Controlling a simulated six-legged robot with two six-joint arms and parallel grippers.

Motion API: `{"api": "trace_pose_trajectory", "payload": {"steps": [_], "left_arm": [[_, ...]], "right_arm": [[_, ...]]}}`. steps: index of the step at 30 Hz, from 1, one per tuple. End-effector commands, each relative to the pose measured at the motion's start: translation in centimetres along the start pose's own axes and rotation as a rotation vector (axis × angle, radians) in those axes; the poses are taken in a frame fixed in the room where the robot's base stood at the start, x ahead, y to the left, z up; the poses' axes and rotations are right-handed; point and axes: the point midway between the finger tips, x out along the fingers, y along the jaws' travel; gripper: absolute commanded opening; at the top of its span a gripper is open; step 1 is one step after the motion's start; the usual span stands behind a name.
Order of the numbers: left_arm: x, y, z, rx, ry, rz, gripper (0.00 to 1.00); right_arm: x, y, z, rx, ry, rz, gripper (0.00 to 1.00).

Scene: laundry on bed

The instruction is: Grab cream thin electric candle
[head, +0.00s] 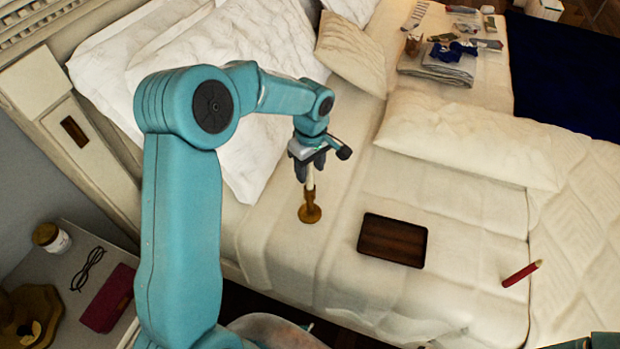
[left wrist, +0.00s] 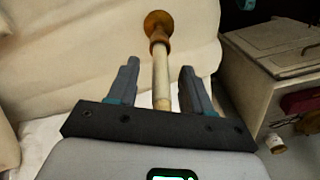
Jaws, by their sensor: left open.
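The cream thin electric candle (head: 310,180) stands upright in a brass-brown holder (head: 310,213) on the bed in the head view. My left gripper (head: 310,170) is above it, pointing down, with its fingers around the candle's upper part. In the left wrist view the candle (left wrist: 161,80) lies between the two open fingers of the gripper (left wrist: 160,85), with gaps visible on both sides. The holder's round base (left wrist: 159,22) shows beyond the fingertips. My right gripper is not seen.
A dark brown tray (head: 392,240) and a red candle-like stick (head: 522,273) lie on the bed to the right. Pillows (head: 351,52) and folded clothes (head: 440,65) are farther back. A nightstand (head: 62,268) with glasses (head: 87,269) and a red case (head: 107,298) stands at left.

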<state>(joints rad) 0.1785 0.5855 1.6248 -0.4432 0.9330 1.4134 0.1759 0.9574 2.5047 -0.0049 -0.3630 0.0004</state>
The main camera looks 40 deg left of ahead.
Motion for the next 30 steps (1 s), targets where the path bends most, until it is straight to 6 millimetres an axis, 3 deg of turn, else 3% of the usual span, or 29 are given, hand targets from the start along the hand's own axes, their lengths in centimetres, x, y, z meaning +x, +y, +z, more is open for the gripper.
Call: {"api": "trace_pose_trajectory", "payload": {"steps": [2, 7, 20, 26, 30], "left_arm": [[0.0, 0.0, 0.0, 0.000, 0.000, 0.000, 0.50], [0.0, 0.0, 0.0, 0.000, 0.000, 0.000, 0.00], [-0.7, 0.0, 0.0, 0.000, 0.001, 0.001, 0.00], [-3.5, 0.0, 0.0, -0.001, 0.001, 0.004, 0.00], [-6.9, 0.0, -0.1, 0.000, 0.003, 0.007, 0.00]], "right_arm": [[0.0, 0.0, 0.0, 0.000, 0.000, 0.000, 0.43], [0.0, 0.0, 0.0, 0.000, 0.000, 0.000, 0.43], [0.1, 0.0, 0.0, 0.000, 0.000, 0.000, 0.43], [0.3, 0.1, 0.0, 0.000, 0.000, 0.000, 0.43], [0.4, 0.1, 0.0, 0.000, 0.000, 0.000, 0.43]]}}
